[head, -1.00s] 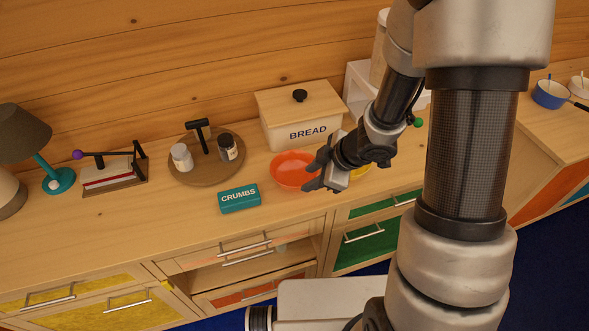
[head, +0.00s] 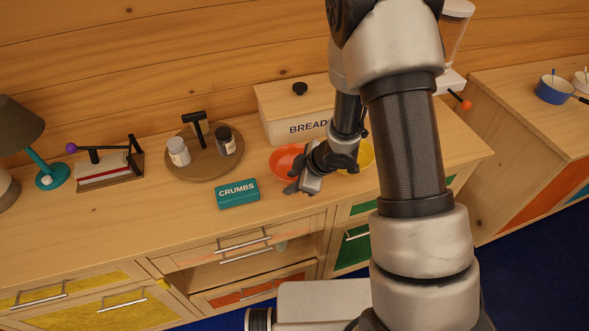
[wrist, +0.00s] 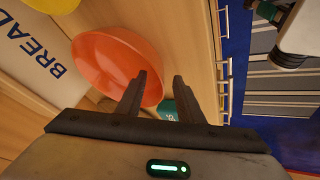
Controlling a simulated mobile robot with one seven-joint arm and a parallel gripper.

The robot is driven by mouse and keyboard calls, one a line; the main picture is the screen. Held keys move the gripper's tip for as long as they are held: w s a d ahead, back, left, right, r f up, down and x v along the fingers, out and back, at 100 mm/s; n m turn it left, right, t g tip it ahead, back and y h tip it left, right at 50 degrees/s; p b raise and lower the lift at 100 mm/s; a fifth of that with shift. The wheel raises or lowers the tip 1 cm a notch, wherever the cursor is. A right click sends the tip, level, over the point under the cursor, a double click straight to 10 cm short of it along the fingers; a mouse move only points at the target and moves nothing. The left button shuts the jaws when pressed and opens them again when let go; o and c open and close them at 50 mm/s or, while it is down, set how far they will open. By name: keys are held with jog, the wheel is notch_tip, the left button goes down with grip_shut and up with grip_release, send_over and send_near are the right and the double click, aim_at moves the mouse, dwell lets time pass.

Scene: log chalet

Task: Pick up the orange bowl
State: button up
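The orange bowl (head: 284,160) stands on the wooden counter in front of the bread box, partly hidden by my gripper in the head view. In the wrist view the bowl (wrist: 110,62) fills the left middle. My gripper (head: 292,182) is low at the bowl's front right side. In the wrist view its two fingers (wrist: 160,78) are apart with nothing held between them. The left finger overlaps the bowl's rim in the picture; I cannot tell whether it touches.
A yellow bowl (head: 366,156) stands right of the orange one, behind my wrist. The bread box (head: 290,110) is behind. The teal crumbs box (head: 237,193) lies front left, near the fingertips. A round board (head: 204,172) with jars is left. The counter's front edge is close.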

jog(key=shift+c, duration=0.6)
jog(key=shift+r, duration=0.1)
grip_shut()
